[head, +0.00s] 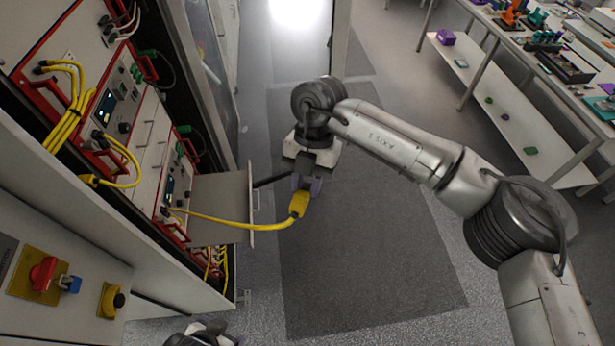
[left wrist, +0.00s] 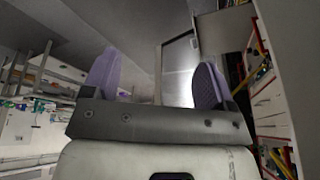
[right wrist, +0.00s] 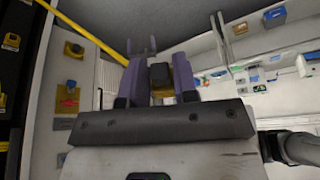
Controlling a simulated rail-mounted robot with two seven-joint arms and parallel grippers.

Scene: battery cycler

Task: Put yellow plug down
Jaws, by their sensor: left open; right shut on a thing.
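The yellow plug (head: 299,204) hangs in the air in the head view, in front of the rack. A yellow cable (head: 232,222) runs from it left to the rack. My right gripper (head: 308,184) is shut on the plug. In the right wrist view the plug (right wrist: 162,90) sits between the two purple fingers, partly hidden by the gripper body. My left gripper (head: 205,335) is at the bottom edge of the head view, mostly cut off. In the left wrist view its purple fingers (left wrist: 155,80) are wide apart with nothing between them.
A pulled-out grey drawer (head: 222,200) juts from the rack just left of the plug. The rack (head: 150,125) carries several yellow cables. A panel with a red switch (head: 43,272) is at lower left. Benches (head: 510,95) stand at upper right. The dark floor mat (head: 365,265) is clear.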

